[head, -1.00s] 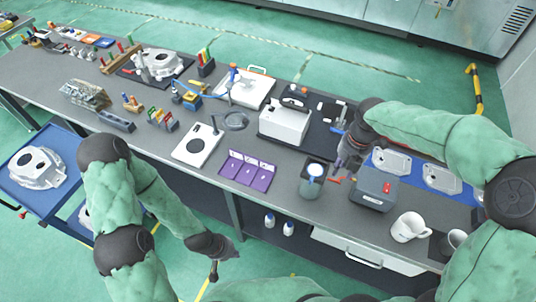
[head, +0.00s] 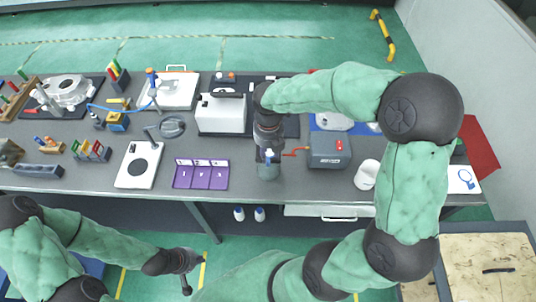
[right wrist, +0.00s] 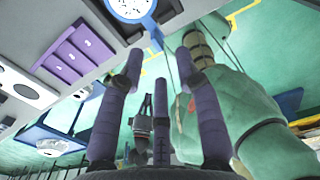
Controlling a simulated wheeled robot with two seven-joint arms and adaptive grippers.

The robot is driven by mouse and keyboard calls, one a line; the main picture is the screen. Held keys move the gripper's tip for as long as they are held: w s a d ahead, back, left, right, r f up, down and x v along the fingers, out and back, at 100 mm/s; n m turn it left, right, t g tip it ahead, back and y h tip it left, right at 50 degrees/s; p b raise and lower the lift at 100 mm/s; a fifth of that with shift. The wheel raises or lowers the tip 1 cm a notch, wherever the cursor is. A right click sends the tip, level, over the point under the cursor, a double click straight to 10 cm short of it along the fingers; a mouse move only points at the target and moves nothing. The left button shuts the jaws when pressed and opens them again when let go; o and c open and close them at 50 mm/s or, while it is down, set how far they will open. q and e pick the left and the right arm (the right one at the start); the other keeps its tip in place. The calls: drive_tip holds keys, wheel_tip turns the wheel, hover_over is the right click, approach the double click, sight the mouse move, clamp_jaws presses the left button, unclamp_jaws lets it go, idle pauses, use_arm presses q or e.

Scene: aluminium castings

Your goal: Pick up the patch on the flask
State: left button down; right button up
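In the right wrist view a round white speckled face with a blue rim and a blue strip (right wrist: 130,8) shows beyond the fingertips. I cannot tell for certain which part is the patch.
A dark grey box (head: 329,150) with a red button and a white mug (head: 367,174) stand right of the container. A purple three-part tray (head: 201,175) lies left of it, and a white box (head: 221,113) stands behind. Bench space between tray and container is clear.

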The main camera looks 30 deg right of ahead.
sight(268, 161)
wheel_tip(268, 161, down, 4)
drive_tip(key=shift+a+f+b, duration=0.1)
drive_tip(key=shift+f+b, duration=0.1)
drive_tip(key=shift+b, duration=0.2)
clamp_jaws()
drive_tip(key=shift+r, duration=0.15)
